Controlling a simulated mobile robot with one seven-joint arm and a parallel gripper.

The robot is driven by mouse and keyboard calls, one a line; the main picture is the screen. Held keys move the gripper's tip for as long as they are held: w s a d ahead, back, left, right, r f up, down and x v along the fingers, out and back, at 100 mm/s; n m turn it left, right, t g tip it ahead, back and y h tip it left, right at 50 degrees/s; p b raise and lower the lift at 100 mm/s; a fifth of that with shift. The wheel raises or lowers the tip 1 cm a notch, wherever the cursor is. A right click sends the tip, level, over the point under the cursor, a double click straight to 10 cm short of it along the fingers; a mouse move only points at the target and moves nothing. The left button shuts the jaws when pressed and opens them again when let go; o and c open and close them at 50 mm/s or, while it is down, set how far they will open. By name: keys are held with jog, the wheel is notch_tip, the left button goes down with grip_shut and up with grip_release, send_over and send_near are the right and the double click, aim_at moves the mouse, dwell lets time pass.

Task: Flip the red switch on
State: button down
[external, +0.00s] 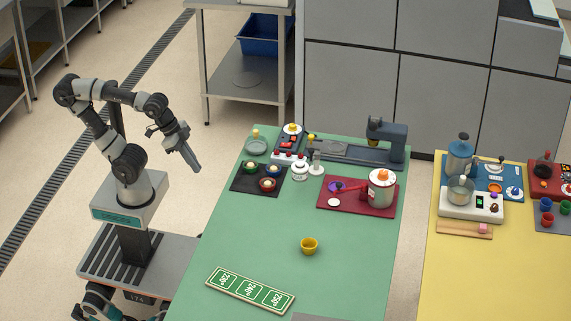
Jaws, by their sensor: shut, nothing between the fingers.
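My gripper (193,165) is shut and empty. It points down in the air left of the green table (330,225), apart from everything on it. Red parts show at the table's far left end. A dark unit (283,147) there carries small red pieces and a yellow-topped round part. In front of it is a low pale strip (277,158) with red buttons or knobs. Which of these is the red switch, and its position, is too small to tell.
A dark mat (240,184) with several small bowls lies near my gripper's side. A red tray (348,207) holds a steel pot (382,190). The table's middle is mostly clear.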

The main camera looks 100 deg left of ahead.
aim_at(289, 144)
jog(key=w+a+r+g+p, duration=0.1)
jog(key=w+a+r+p, duration=0.3)
jog(key=w+a, duration=0.3)
jog(key=w+a+r+p, duration=0.5)
jog(key=w+a, duration=0.2)
jog(key=w, duration=0.1)
jog(key=w+a+f+p, duration=0.1)
jog(key=w+a+p, duration=0.1)
jog(key=a, duration=0.7)
jog(key=w+a+f+p, duration=0.2)
jog(key=a+p, duration=0.1)
jog(key=a, duration=0.7)
jog(key=shift+w+f, duration=0.3)
jog(key=x, duration=0.4)
jog(key=b+x, duration=0.1)
jog(key=x, duration=0.9)
jog(key=shift+s+d+f, duration=0.1)
jog(key=shift+s, duration=0.2)
jog(key=shift+g, duration=0.3)
